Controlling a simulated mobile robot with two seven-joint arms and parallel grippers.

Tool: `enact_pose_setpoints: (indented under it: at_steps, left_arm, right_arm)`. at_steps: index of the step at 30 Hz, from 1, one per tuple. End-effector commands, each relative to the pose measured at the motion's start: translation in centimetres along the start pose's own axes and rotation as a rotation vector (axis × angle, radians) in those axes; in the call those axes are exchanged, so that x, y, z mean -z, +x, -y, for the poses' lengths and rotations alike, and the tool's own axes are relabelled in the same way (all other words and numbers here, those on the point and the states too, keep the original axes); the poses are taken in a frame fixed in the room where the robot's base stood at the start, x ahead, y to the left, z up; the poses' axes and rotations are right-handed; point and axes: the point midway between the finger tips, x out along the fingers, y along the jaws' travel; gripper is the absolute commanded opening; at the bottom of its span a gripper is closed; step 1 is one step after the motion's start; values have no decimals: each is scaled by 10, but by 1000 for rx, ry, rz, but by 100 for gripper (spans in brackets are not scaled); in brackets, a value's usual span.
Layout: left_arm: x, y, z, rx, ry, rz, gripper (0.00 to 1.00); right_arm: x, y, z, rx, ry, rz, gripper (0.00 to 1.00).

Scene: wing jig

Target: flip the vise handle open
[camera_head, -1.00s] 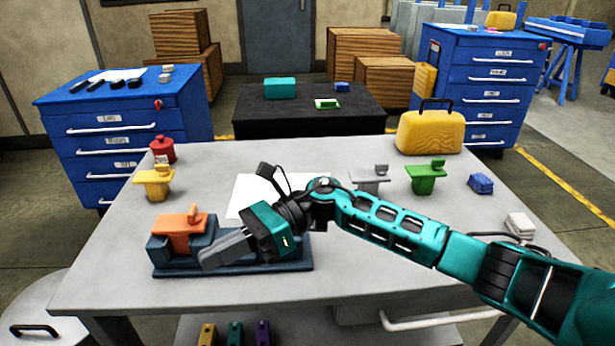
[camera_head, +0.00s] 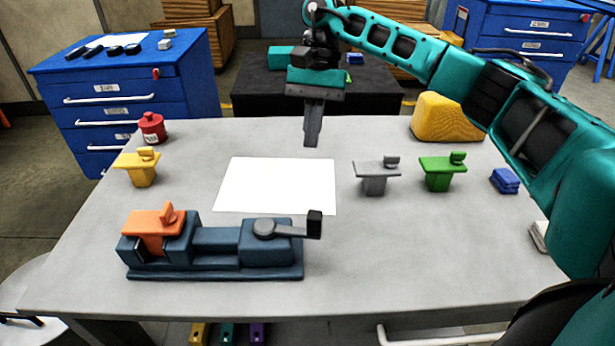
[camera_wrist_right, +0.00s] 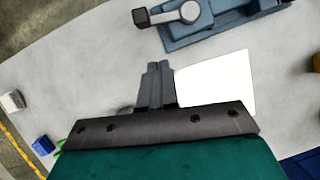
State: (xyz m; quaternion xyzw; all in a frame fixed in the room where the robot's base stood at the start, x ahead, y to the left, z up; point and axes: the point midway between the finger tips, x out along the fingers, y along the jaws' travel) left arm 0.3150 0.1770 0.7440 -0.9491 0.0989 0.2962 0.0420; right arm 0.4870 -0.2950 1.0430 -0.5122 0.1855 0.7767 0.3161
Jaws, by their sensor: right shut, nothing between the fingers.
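The blue-grey vise (camera_head: 215,245) stands on the front left of the grey table, with an orange piece (camera_head: 153,221) at its left end. The vise handle (camera_head: 290,229) is a grey lever with a black block at its tip, and it points right past the vise's right end. The vise (camera_wrist_right: 215,25) and the handle (camera_wrist_right: 168,14) also show at the top of the right wrist view. My right gripper (camera_head: 311,140) is shut and empty, pointing down above the far side of the table, behind the white sheet and apart from the vise. My left gripper is not in view.
A white sheet (camera_head: 278,186) lies mid-table. Yellow (camera_head: 138,166), grey (camera_head: 376,175) and green (camera_head: 441,172) pieces stand around it. A red can (camera_head: 152,127), a yellow case (camera_head: 440,118) and a blue block (camera_head: 504,180) are near the edges. The front right of the table is clear.

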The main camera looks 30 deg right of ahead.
Motion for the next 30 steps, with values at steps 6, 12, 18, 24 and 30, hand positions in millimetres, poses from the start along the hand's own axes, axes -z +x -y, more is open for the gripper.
enact_pose_setpoints:
  at_steps: [6,12,18,24,30]
  left_arm:
    - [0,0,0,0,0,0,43]
    - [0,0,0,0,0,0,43]
    - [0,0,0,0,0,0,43]
    - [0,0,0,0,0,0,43]
    - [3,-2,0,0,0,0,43]
  right_arm:
    - [7,-16,-15,-42,-9,-36,0]
    - [7,-16,-16,-44,-10,-37,0]
    - [7,-14,-16,-44,-10,-37,0]
    - [8,11,-17,-47,-9,-35,0]
    - [9,53,-19,-47,-10,-34,0]
